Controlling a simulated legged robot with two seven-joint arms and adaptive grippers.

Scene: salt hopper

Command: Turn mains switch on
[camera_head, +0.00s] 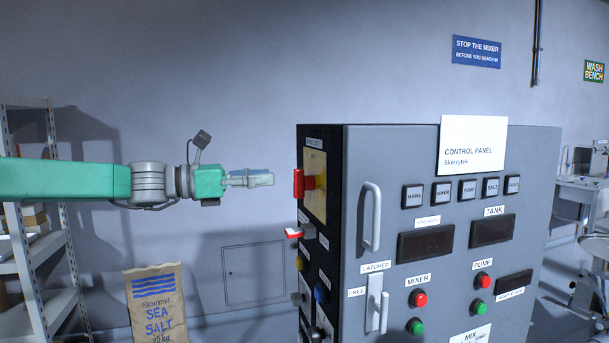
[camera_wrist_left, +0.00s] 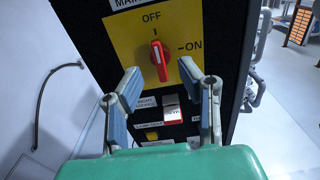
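The mains switch is a red rotary handle (camera_head: 299,183) on a yellow plate (camera_head: 315,185) on the cabinet's dark left side. In the left wrist view the red handle (camera_wrist_left: 159,61) stands upright, pointing at the OFF mark, with ON to its right on the yellow plate (camera_wrist_left: 180,28). My left gripper (camera_head: 272,179) is just left of the handle in the head view, apart from it. In the left wrist view its two fingers (camera_wrist_left: 166,80) are spread either side of and below the handle, with nothing between them. My right gripper is not in view.
A red and white rocker switch (camera_wrist_left: 172,114) sits below the plate. The grey control cabinet (camera_head: 540,200) has a door handle (camera_head: 369,218) and several buttons. A salt sack (camera_head: 156,305) and shelving (camera_head: 30,250) stand at left.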

